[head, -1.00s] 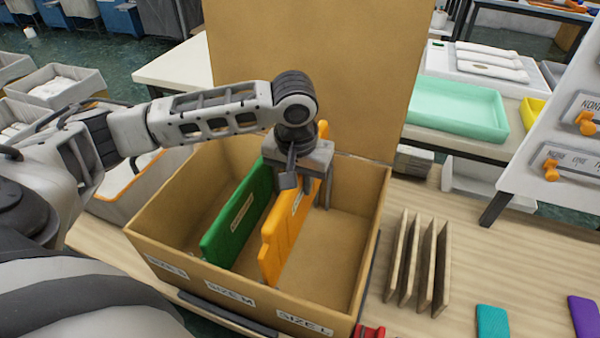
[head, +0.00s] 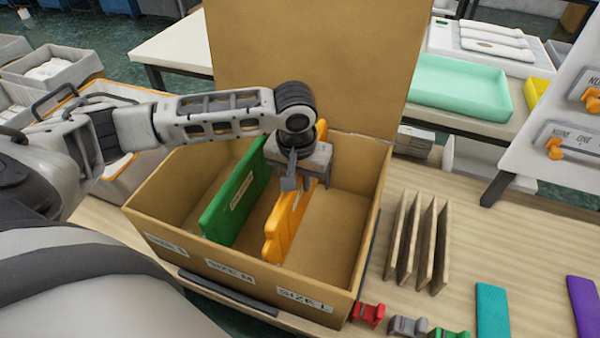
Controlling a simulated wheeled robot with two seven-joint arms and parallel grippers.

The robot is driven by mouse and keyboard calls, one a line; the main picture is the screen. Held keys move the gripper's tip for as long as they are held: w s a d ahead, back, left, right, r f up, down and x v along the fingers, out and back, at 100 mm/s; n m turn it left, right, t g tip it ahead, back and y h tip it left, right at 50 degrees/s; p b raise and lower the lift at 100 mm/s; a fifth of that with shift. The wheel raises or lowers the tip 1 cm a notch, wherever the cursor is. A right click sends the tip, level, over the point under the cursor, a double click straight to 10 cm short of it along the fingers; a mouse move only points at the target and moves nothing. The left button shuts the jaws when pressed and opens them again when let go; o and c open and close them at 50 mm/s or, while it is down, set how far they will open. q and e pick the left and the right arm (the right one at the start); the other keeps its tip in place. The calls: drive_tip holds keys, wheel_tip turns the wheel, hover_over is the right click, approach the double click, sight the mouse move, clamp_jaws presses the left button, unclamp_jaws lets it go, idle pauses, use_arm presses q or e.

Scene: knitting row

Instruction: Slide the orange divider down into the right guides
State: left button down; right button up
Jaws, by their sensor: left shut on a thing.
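The orange divider (head: 287,228) stands on edge in the right part of the open cardboard box (head: 365,200). Its front lower end is hidden by the box's front wall. My left gripper (head: 301,178) is shut on the divider's top edge, toward its back half. The green divider (head: 232,205) stands upright to the left of it, apart from it. The right guides cannot be made out, so I cannot tell how the orange divider's ends sit in them. My right gripper is not in view.
The box's raised back flap (head: 305,65) stands behind my gripper. Labels for sizes show on the front wall, with SIZE L (head: 305,300) at the right. Several brown slats (head: 418,245) stand on the table to the right. Small red, grey and green pieces lie near the front.

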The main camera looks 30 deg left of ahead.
sight(300, 201)
use_arm(q)
drive_tip(key=shift+f+b, duration=0.75)
drive_tip(key=shift+f, duration=1.85)
drive_tip(key=shift+f+b, duration=0.3)
drive_tip(key=shift+f, duration=0.7)
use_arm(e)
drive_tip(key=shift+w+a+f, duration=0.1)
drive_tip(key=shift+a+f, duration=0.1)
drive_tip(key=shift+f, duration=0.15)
use_arm(q)
drive_tip(key=c, duration=1.3)
unclamp_jaws()
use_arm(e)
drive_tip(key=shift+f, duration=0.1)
use_arm(q)
drive_tip(key=shift+o, duration=0.2)
drive_tip(key=r, duration=0.5)
drive_tip(key=s+r, duration=0.1)
drive_tip(key=r, duration=0.4)
drive_tip(key=s+r+p, duration=0.1)
drive_tip(key=r, duration=0.4)
drive_tip(key=shift+d+r, duration=0.25)
drive_tip(key=shift+r, duration=0.15)
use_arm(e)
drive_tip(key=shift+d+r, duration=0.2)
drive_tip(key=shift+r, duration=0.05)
